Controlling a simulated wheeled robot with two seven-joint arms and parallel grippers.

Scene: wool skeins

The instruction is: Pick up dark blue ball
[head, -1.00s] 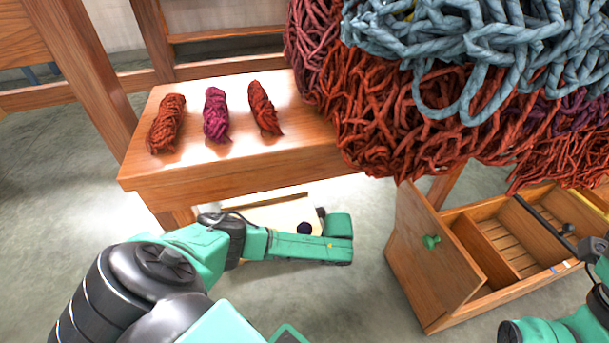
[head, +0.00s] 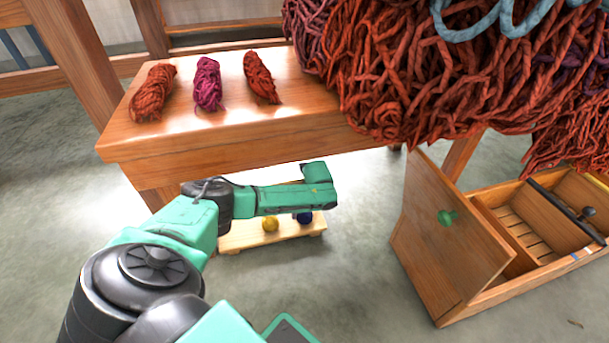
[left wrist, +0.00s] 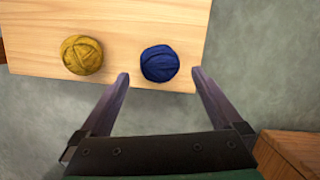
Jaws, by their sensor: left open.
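The dark blue ball (left wrist: 160,63) rests on a pale wooden board in the left wrist view. In the head view the ball (head: 304,218) shows just below my left forearm, partly covered by it. My left gripper (left wrist: 159,76) is open and empty. Its two fingers point toward the ball, with the fingertips near its left and right sides; I cannot tell the height between them. In the head view my left gripper's green hand (head: 319,186) is seen from above, its fingers hidden. My right gripper is out of view.
A yellow ball (left wrist: 82,54) sits left of the blue one on the board (left wrist: 125,69). A wooden table (head: 230,125) with three skeins stands behind and above. An open drawer unit (head: 450,240) is at right, and a large wool pile hangs at upper right.

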